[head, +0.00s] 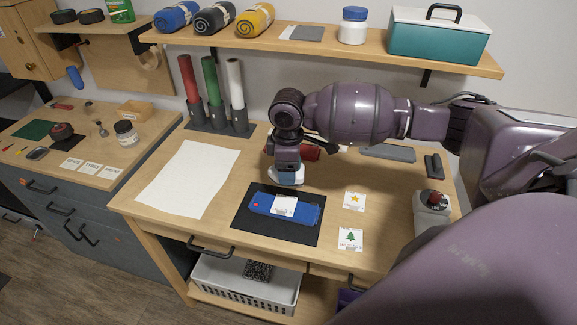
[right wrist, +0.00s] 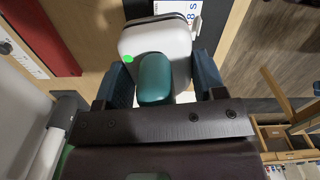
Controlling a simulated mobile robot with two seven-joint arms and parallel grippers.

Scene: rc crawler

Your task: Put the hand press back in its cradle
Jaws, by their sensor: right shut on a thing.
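The hand press, a white body with a teal handle, shows in the right wrist view (right wrist: 154,80) between the blue fingers. My right gripper (right wrist: 162,75) is shut on it. In the head view my right gripper (head: 286,166) points down just behind the black mat, with the white press (head: 287,179) low over or on the table; I cannot tell if it touches. No cradle can be told for sure; a low grey tray (head: 388,153) and a dark grey block (head: 434,167) lie at the back right. My left gripper is not in view.
A blue case (head: 284,207) with a label lies on the black mat (head: 293,236). A dark red thing (head: 309,153) is close behind my gripper. A star card (head: 354,202), a tree card (head: 350,240) and a red-topped device (head: 433,201) stand right. White paper (head: 188,178) covers the left.

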